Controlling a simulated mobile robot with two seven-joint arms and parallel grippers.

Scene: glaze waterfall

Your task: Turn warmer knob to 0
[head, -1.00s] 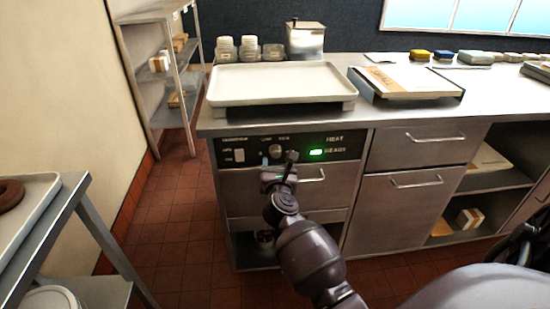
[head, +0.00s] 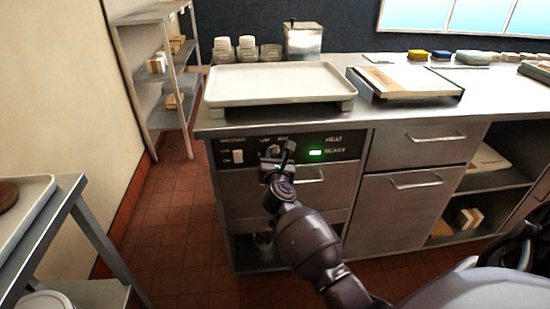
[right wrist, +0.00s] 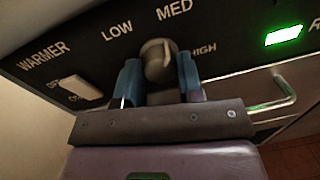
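The warmer knob (right wrist: 157,60) is round and pale grey. It sits on the dark control panel (right wrist: 225,45) below the LOW, MED and HIGH labels, and its pointer leans up toward MED. In the head view the knob (head: 272,151) is partly hidden by my right gripper (head: 278,157). In the right wrist view the two blue fingertips of the right gripper (right wrist: 160,80) stand on either side of the knob, apart and close to its sides. I cannot tell whether they touch it. My left gripper is not in view.
A white rocker switch (right wrist: 80,87) is left of the knob, and a green light (right wrist: 284,36) is lit on the right. A drawer handle (head: 308,176) lies just below the panel. A white tray (head: 280,101) stands on the counter above.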

